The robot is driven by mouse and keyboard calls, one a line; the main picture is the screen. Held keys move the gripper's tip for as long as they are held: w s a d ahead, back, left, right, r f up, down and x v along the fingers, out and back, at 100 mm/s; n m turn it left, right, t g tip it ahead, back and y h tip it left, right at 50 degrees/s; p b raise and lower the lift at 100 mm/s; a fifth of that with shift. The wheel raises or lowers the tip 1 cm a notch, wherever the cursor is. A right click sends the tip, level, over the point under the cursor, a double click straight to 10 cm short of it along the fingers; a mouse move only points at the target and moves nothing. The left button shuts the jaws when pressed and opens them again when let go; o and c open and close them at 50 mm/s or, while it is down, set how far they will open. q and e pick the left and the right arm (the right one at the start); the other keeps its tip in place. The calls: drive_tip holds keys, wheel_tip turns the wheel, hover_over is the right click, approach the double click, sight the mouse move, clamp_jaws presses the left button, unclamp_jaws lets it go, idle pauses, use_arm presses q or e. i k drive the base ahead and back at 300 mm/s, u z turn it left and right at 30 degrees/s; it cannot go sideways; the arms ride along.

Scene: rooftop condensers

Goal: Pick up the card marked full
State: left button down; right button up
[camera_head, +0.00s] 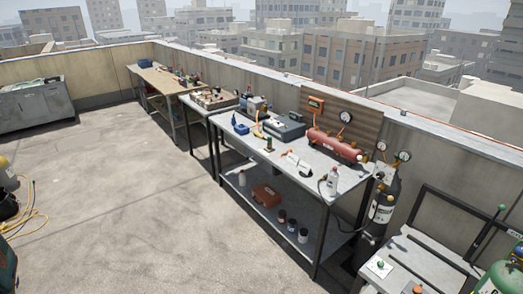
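No card can be read as marked full at this size. A small white card (380,266) lies on the grey cart (418,262) at the lower right, with a small green object on it. A pale tag (388,176) shows near the top of the dark gas cylinder (382,208) beside the workbench. Small white pieces (293,158) lie on the near workbench (262,160); I cannot tell whether they are cards. Neither of my grippers shows in this view.
A red tank (334,144), a grey case (284,127) and a white bottle (332,181) stand on the workbench. A red box (266,195) sits on its lower shelf. A green cylinder (497,280) is at the lower right corner. Open concrete floor (120,190) lies left.

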sight(292, 158)
drive_tip(key=u, duration=0.2)
drive_tip(key=i, duration=2.15)
drive_tip(key=z, duration=0.25)
